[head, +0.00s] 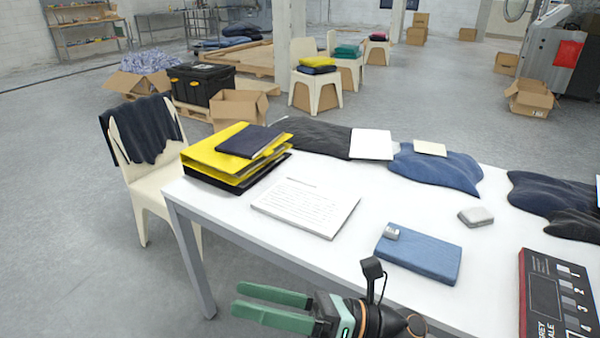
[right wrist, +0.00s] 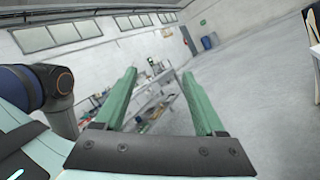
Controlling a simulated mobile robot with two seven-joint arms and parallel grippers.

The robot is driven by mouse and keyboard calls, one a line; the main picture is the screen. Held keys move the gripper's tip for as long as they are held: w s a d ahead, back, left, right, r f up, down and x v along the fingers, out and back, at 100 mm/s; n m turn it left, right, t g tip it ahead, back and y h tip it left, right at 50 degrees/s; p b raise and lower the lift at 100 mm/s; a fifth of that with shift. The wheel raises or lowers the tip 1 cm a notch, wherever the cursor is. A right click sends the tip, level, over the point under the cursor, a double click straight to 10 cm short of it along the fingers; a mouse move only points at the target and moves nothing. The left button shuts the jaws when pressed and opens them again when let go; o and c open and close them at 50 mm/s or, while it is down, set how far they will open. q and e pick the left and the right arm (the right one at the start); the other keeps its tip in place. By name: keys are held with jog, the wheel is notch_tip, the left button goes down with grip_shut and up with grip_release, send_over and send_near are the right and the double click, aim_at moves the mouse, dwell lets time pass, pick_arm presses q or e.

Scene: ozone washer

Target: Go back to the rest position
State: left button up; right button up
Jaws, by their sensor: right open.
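My right gripper (head: 272,306) shows at the bottom of the head view, its two green fingers apart and pointing left. It is beside the near edge of the white table (head: 225,205), over the floor. In the right wrist view my right gripper (right wrist: 160,95) is open with nothing between its fingers. My left gripper is not in view.
The table holds yellow binders (head: 215,155), a paper stack (head: 305,207), a blue folded cloth (head: 420,255), a grey scale chart (head: 555,295) and dark garments (head: 545,192). A chair (head: 155,185) stands at its left. The floor at lower left is clear.

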jog(key=w+d+f+m+t+h, duration=0.4)
jog(key=d+f+m+t+h, duration=0.3)
jog(key=m, duration=0.8)
jog(key=w+d+f+m+t+h, duration=0.5)
jog(key=m+t, duration=0.3)
jog(key=m, duration=0.7)
jog(key=s+d+f+m+g+h+p, duration=0.1)
jog(key=s+d+f+m+g+h, duration=0.25)
jog(key=s+f+m, duration=0.6)
jog(key=s+d+f+m+g+h+p, duration=0.1)
jog(key=s+d+f+m+g+h, duration=0.4)
jog(key=f, duration=0.7)
pick_arm(q)
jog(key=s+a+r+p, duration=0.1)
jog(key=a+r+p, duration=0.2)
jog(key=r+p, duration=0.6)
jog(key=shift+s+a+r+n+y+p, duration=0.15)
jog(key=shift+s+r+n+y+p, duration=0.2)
jog(key=shift+p, duration=0.7)
pick_arm(e)
notch_tip(320, 180, up, 9)
jog(key=s+d+t+y, duration=0.1)
jog(key=shift+s+d+r+y, duration=0.15)
jog(key=shift+s+d+y, duration=0.1)
jog(key=shift+d+y, duration=0.15)
